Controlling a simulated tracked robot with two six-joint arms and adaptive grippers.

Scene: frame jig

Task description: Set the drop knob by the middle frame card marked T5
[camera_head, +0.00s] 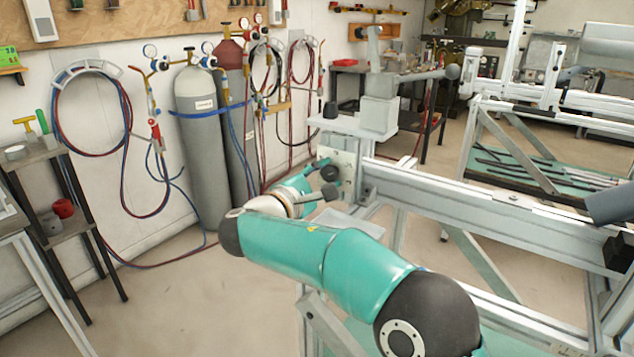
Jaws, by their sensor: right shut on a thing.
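My right arm reaches in from the lower right and bends back to the jig's near left end. My right gripper (325,178) is small and partly hidden by my own wrist. It is at the face of a pale plate (343,160) on the jig's end, shut on a small dark knob (329,173), which looks like the drop knob. The exact finger contact is too small to make out. I cannot find a card with a readable T5 mark. My left gripper is not in view.
The jig's long grey rail (450,200) runs right from the plate. A grey clamp head (379,105) with a bar handle stands above the plate. Gas cylinders (203,140) and hoses stand at the back wall. A dark shelf (60,200) is at left. Open floor lies left of my arm.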

